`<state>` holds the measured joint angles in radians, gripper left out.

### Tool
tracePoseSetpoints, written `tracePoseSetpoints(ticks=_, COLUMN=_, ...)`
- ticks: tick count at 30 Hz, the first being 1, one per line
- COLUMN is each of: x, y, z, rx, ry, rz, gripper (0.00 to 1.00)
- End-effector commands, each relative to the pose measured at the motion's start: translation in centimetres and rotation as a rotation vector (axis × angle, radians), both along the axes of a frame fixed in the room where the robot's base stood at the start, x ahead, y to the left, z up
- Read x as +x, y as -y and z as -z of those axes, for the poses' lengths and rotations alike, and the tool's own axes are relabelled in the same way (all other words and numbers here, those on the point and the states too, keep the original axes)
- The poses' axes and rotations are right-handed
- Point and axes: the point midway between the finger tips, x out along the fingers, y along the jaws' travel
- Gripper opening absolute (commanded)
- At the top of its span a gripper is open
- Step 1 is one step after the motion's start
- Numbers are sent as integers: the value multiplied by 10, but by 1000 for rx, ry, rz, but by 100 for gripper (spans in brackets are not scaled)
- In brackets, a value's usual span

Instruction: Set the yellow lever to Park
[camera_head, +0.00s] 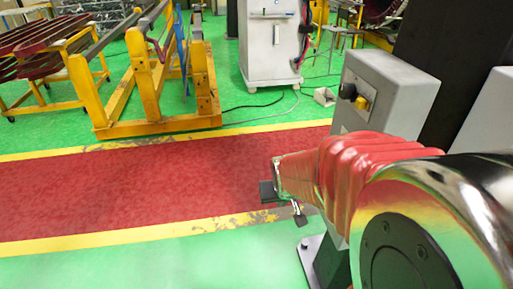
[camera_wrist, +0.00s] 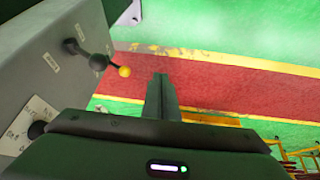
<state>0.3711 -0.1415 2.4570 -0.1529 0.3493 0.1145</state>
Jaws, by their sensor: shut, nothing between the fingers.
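The yellow lever shows in the wrist view as a yellow ball (camera_wrist: 124,71) on a thin rod. The rod comes from a dark round hub on the grey control box (camera_wrist: 38,72), and the ball points right, away from the box. In the head view a yellow part (camera_head: 362,103) and a black knob show on the face of the same grey box (camera_head: 395,82). My gripper (camera_wrist: 160,78) is shut and empty, its fingers to the right of the yellow ball and apart from it in the picture. Small white labels sit around the hub; their text is unreadable.
The grey box stands beside a dark column (camera_head: 445,60). A red walkway (camera_head: 130,190) with yellow borders crosses the green floor. A yellow frame (camera_head: 150,85) and a white cabinet (camera_head: 270,45) stand farther back. The space around my fingers looks free.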

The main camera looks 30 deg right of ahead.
Motion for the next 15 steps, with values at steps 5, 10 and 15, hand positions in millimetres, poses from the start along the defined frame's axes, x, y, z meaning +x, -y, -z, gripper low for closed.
tracePoseSetpoints(ticks=5, x=3, y=35, z=40, rx=8, ry=-9, rz=64, gripper=0)
tracePoseSetpoints(ticks=10, x=2, y=65, z=77, rx=20, ry=-8, rz=119, gripper=0)
tracePoseSetpoints(ticks=15, x=-5, y=91, z=116, rx=36, ry=-5, rz=172, gripper=0)
